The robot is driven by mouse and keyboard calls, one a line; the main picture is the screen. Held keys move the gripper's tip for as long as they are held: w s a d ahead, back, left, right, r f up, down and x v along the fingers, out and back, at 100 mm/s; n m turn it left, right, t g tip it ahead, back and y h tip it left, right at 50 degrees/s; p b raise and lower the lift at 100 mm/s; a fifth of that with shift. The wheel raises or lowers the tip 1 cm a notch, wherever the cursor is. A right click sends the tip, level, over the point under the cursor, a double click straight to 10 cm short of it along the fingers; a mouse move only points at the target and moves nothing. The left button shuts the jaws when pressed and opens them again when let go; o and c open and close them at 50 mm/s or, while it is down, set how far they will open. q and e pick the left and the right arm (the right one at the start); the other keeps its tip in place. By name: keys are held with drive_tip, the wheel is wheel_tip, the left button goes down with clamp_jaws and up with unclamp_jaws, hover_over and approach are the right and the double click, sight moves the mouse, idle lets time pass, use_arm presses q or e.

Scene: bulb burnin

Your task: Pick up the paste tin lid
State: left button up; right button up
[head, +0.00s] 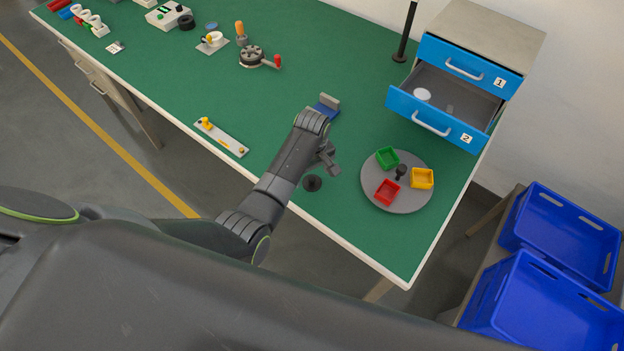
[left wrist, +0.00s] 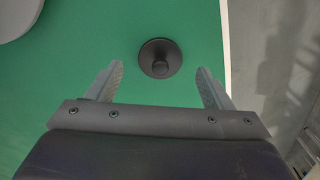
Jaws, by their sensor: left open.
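A dark round disc with a central knob, which looks like the paste tin lid (head: 312,183), lies on the green bench top near its front edge. In the left wrist view the lid (left wrist: 160,52) lies ahead of the fingertips, roughly centred between them, with its knob towards me. My left gripper (head: 331,163) is open and empty beside the lid in the head view. In the left wrist view its two fingers (left wrist: 160,73) are spread apart, not touching the lid. My right gripper is not in view.
A grey turntable (head: 405,202) with green, red and yellow trays stands to the right. A blue drawer (head: 432,128) is open, with a white round thing (head: 423,94) inside. A blue-and-grey block (head: 327,107) and a board (head: 221,138) lie near the arm. Blue crates (head: 540,300) stand right.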

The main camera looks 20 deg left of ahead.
sight(312, 181)
use_arm(q)
drive_tip(key=shift+f, duration=1.25)
drive_tip(key=c, duration=1)
